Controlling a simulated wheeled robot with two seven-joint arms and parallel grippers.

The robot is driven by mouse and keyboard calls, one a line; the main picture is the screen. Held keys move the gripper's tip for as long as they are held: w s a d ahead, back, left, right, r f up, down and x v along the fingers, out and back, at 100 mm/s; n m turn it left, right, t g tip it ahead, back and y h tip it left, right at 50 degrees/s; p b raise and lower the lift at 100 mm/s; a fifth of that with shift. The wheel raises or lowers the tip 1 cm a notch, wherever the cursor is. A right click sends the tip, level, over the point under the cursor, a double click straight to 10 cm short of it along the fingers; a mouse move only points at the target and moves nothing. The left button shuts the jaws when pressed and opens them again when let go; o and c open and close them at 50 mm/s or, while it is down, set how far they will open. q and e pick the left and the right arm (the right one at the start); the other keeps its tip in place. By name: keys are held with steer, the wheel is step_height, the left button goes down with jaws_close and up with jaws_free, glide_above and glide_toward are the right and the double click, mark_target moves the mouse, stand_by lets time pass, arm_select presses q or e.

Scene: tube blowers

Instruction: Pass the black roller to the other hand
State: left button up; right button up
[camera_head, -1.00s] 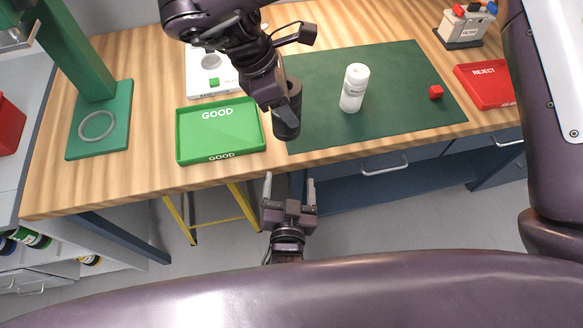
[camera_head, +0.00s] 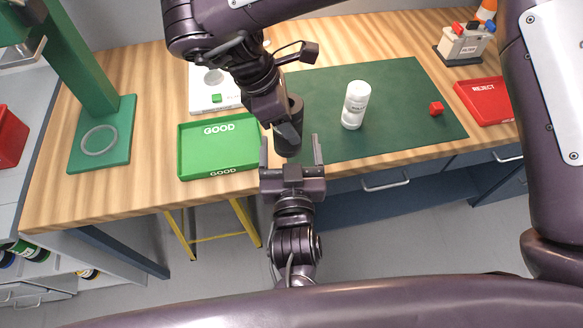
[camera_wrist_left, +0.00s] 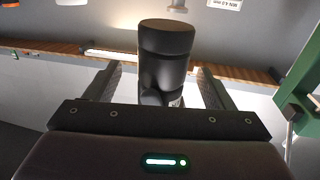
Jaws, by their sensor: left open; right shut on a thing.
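The black roller (camera_head: 288,147) is a dark upright cylinder at the front edge of the green mat, held by my right gripper (camera_head: 283,122), which reaches down from the top and is shut on it. My left gripper (camera_head: 291,158) is open, below the roller in the head view, its two fingers pointing up toward it. In the left wrist view the roller (camera_wrist_left: 166,40) stands upright beyond and between the open fingers (camera_wrist_left: 160,80). I cannot tell whether either finger touches it.
The green GOOD tray (camera_head: 218,146) lies just left of the roller. A white bottle (camera_head: 355,105) and a red cube (camera_head: 436,108) stand on the green mat (camera_head: 400,90). The red REJECT tray (camera_head: 485,101) is farther right. The table's front edge runs close by the left gripper.

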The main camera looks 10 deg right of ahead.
mark_target(290, 144)
arm_select(q)
steer(key=shift+w+d, duration=0.15)
steer(key=shift+w, duration=1.55)
steer(key=c, duration=1.1)
steer(key=shift+c, duration=0.6)
arm_select(e)
steer(key=o, duration=1.2)
